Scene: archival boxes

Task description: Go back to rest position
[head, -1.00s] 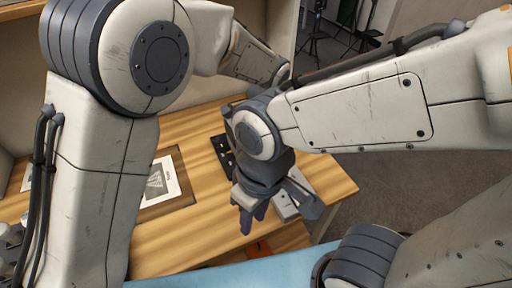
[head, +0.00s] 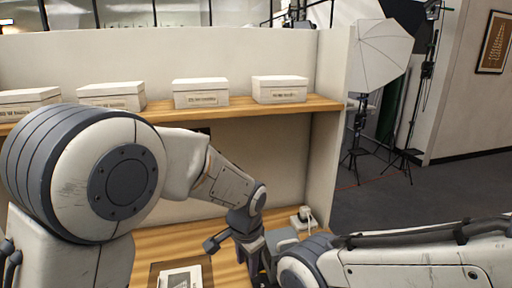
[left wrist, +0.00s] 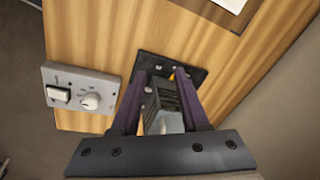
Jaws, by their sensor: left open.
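My left gripper (head: 256,268) points down over the wooden desk at the lower middle of the head view, partly covered by my right arm. In the left wrist view its two dark purple fingers (left wrist: 160,78) stand apart. A ridged dark grey part shows between them; I cannot tell whether it is held or lies beyond. A black plate (left wrist: 196,74) lies on the desk beyond the fingertips. My right arm crosses the lower right of the head view; its gripper cannot be made out.
Several white archival boxes (head: 201,93) stand on the wooden shelf (head: 225,108). A grey control box (left wrist: 82,90) with switch and knob sits at the desk's edge. A photo umbrella (head: 382,52) and tripods stand right, with open floor in front.

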